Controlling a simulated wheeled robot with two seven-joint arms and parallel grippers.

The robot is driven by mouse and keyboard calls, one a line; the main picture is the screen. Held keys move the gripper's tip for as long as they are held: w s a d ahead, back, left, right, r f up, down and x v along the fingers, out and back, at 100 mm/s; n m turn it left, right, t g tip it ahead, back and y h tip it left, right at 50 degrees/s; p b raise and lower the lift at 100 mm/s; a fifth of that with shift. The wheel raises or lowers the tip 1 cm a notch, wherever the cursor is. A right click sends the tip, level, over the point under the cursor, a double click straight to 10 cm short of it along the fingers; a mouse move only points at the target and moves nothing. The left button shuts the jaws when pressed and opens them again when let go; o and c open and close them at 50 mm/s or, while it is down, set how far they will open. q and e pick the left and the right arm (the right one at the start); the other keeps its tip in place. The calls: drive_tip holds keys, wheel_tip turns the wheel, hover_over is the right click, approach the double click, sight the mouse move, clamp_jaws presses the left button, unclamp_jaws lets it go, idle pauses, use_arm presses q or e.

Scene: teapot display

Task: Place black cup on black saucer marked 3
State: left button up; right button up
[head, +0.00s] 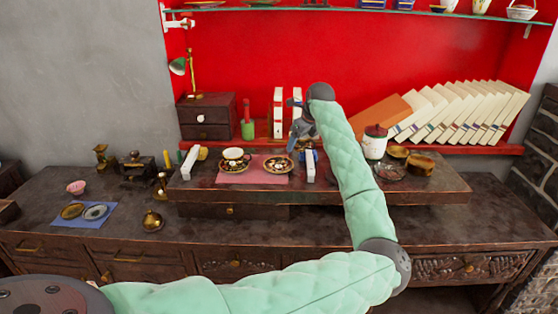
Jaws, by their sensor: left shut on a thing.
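A dark cup with a pale inside and gold pattern (234,154) sits on a saucer on the left of a pink mat (255,176). A dark, gold-patterned saucer (277,165) lies on the right of the mat with nothing visible on it. Any number marks are too small to read. My left gripper (298,145) is right of and behind this saucer, pointing down at the raised shelf. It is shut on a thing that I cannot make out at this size. A small blue item (309,156) shows close beside it. My right gripper is not in view.
White blocks (189,163) (310,166) flank the mat. A blue mat (84,219) with two small plates lies left. Books (450,115) and a drawer box (206,117) stand behind.

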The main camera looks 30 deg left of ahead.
use_arm(q)
drive_tip(key=p, duration=0.2)
hover_over(276, 165)
drive_tip(key=d, duration=0.1)
wheel_tip(276, 165, down, 5)
drive_tip(key=shift+d+r, duration=0.1)
wheel_tip(276, 165, down, 3)
drive_tip(key=shift+s+f+p, duration=0.1)
drive_tip(key=shift+f+p, duration=0.1)
drive_tip(key=shift+p, duration=0.5)
drive_tip(key=shift+f, duration=0.3)
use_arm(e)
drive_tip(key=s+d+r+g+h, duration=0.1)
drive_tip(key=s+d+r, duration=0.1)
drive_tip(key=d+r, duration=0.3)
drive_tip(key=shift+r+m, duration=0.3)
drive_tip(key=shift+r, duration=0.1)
use_arm(q)
drive_tip(key=shift+f, duration=0.15)
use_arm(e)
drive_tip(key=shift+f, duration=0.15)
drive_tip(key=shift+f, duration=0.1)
